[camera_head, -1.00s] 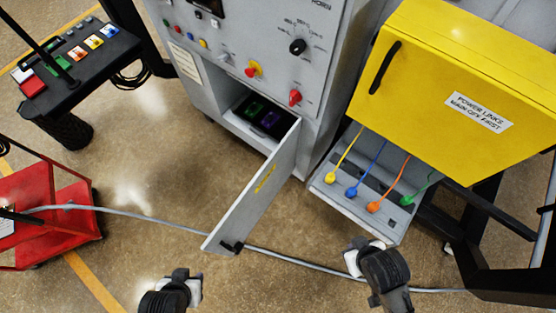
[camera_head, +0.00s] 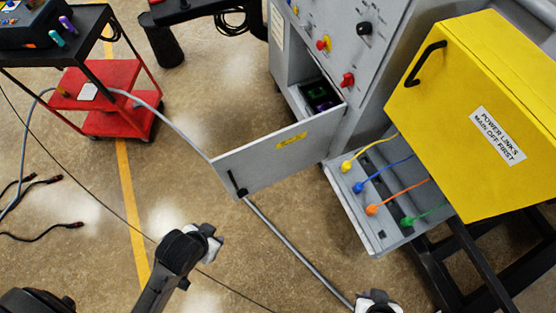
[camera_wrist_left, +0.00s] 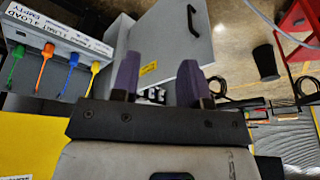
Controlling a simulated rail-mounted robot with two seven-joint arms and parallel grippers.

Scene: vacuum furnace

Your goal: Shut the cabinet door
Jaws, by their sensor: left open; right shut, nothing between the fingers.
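The grey cabinet door (camera_head: 262,158) stands open in the head view, swung out from the cabinet (camera_head: 322,45). It has a yellow label and a black handle (camera_head: 238,186) near its free edge. The left wrist view also shows the door (camera_wrist_left: 180,50). My left gripper (camera_head: 212,240) is below and left of the handle in the head view, apart from the door. The left wrist view shows its two purple fingers (camera_wrist_left: 157,78) spread and empty. My right gripper (camera_head: 378,299) is shut and empty at the bottom edge, partly cut off.
A yellow box (camera_head: 470,120) stands right of the cabinet, above a grey tray (camera_head: 370,238) with coloured plugs. A red cart (camera_head: 110,122) stands at the left. A grey cable (camera_head: 290,245) runs across the floor. Floor between the cart and door is mostly clear.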

